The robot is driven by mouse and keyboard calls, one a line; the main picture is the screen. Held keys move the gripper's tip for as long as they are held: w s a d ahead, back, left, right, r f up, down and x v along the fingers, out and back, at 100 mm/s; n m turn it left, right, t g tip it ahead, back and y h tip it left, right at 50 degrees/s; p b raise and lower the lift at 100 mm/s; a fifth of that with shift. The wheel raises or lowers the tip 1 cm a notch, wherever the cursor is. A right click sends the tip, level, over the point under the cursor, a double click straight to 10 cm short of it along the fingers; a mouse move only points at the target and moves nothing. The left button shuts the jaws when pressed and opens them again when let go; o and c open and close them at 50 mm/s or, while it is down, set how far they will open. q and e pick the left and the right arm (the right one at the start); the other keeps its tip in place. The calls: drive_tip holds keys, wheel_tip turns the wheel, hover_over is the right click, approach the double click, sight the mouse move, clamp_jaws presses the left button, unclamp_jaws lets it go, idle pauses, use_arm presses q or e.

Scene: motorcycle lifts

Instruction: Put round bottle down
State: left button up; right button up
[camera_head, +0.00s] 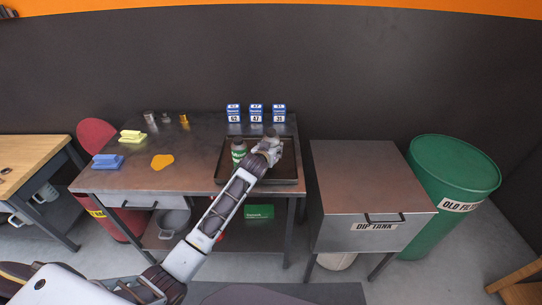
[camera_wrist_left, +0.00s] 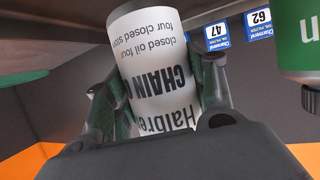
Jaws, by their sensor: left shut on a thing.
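My left gripper (camera_head: 270,149) is shut on a round bottle. In the left wrist view the round bottle (camera_wrist_left: 160,75) is a white cylinder with dark lettering including "CHAIN", seen upside down between the two fingers (camera_wrist_left: 160,105). In the head view its dark top (camera_head: 271,133) shows above the gripper, over the dark tray (camera_head: 288,181) on the metal bench. I cannot tell whether its base touches the tray. A green bottle (camera_head: 238,148) stands in the tray left of the gripper, apart from it; it also shows in the left wrist view (camera_wrist_left: 309,35). My right gripper is out of view.
Several blue-and-white boxes (camera_head: 256,113) stand behind the tray. The dip tank (camera_head: 365,185) and green drum (camera_head: 450,185) stand to the right.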

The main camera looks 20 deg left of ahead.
use_arm(q)
drive_tip(key=shift+f, duration=1.8)
drive_tip(key=shift+f, duration=0.15)
drive_tip(key=o, duration=1.3)
drive_tip(key=v, duration=1.2)
